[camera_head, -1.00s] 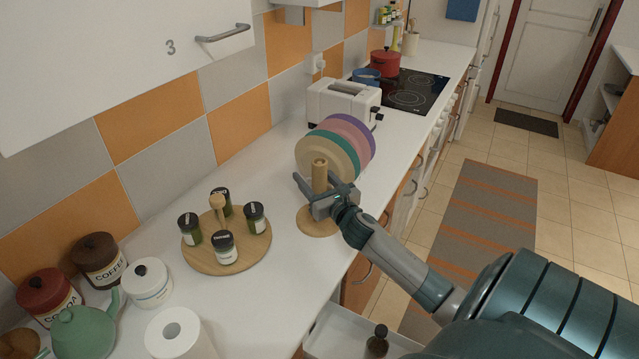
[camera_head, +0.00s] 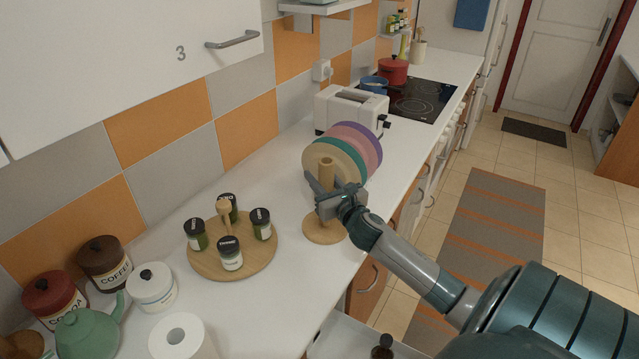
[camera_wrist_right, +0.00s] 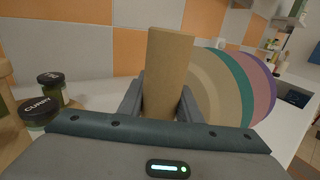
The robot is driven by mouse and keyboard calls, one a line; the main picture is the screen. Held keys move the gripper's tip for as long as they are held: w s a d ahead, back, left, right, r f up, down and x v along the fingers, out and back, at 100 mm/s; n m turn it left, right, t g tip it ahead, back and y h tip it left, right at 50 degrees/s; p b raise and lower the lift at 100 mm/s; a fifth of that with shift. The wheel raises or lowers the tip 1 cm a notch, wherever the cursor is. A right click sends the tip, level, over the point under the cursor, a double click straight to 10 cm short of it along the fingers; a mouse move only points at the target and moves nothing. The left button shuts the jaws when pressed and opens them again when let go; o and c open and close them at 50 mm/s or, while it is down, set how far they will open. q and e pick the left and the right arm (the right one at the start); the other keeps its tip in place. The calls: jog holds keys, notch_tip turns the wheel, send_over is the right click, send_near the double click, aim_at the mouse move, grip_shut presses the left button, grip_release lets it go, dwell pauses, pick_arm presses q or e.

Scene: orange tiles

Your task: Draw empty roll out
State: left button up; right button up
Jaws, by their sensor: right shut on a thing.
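The empty roll, a plain brown cardboard tube (camera_head: 326,172), stands upright over a round wooden holder base (camera_head: 322,234) on the white counter. My right gripper (camera_head: 328,200) is shut around the tube's lower part, above the base. In the right wrist view the tube (camera_wrist_right: 167,75) rises between my two fingers (camera_wrist_right: 160,105). The holder's post inside the tube is hidden. My left gripper is not in view.
Coloured round boards (camera_head: 350,150) stand close behind the tube, before a white toaster (camera_head: 345,108). A wooden turntable (camera_head: 235,268) with several spice jars is at left. A full paper roll (camera_head: 180,336) stands in front. An open drawer (camera_head: 345,340) is below the counter.

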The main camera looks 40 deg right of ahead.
notch_tip(320, 180, up, 26)
jog(key=b, duration=0.4)
jog(key=shift+f, duration=0.15)
dwell(0.6)
